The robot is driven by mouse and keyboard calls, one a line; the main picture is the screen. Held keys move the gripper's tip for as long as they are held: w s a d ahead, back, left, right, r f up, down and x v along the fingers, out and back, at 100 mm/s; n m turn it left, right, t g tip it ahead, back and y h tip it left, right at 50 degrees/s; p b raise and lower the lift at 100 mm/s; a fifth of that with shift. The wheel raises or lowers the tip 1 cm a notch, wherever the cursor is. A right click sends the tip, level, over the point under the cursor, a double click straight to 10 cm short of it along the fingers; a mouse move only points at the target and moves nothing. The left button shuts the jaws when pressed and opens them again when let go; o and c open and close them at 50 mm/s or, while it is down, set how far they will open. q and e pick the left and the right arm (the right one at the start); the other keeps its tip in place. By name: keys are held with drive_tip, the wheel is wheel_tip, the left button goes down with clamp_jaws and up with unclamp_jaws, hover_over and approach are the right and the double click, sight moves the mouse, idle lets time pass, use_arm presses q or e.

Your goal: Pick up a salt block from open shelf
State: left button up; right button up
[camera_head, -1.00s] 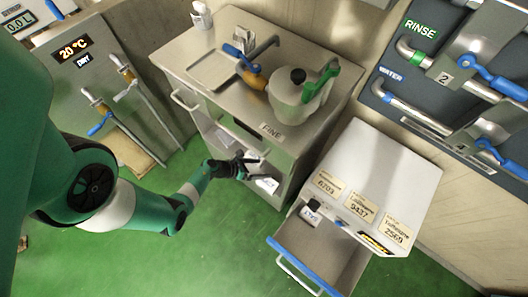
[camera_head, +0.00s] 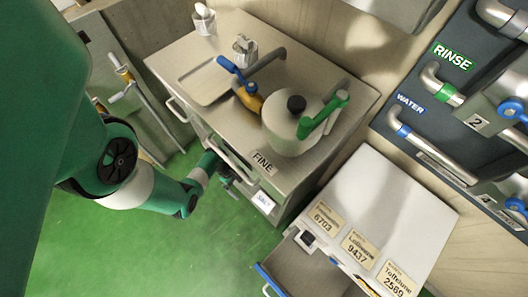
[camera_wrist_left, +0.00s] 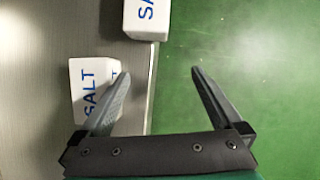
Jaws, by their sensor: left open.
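In the left wrist view, one white salt block (camera_wrist_left: 84,84) with blue lettering lies on the grey metal shelf (camera_wrist_left: 50,140), partly behind the left finger. A second salt block (camera_wrist_left: 147,16) sits at the shelf edge, cut off by the top of the picture. My left gripper (camera_wrist_left: 160,72) is open and empty, its fingers spread over the shelf edge and the green floor. In the head view, my left gripper (camera_head: 230,181) is at the front of the counter cabinet, partly hidden by its top. A small white piece with blurred lettering (camera_head: 263,201) shows just right of it.
The counter (camera_head: 205,50) above the shelf carries a kettle (camera_head: 290,128), a tap and a tray (camera_head: 207,84). A white cabinet (camera_head: 395,205) with an open drawer (camera_head: 310,270) stands at lower right. Green floor (camera_head: 150,255) is clear in front.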

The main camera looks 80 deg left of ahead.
sight(263, 201)
use_arm(q)
drive_tip(key=w+d, duration=0.2)
drive_tip(key=w, duration=0.1)
drive_tip(key=w+d+b, duration=0.1)
drive_tip(key=w+d, duration=0.1)
drive_tip(key=shift+w+d, duration=0.2)
drive_tip(key=shift+w, duration=0.2)
drive_tip(key=shift+w+d+f+b, duration=0.1)
drive_tip(key=shift+w+d+b, duration=0.65)
drive_tip(key=shift+w, duration=0.1)
drive_tip(key=b+x, duration=0.2)
drive_tip(key=x, duration=0.1)
drive_tip(key=shift+w+d, duration=0.15)
drive_tip(key=shift+w, duration=0.05)
drive_tip(key=shift+r, duration=0.2)
clamp_jaws()
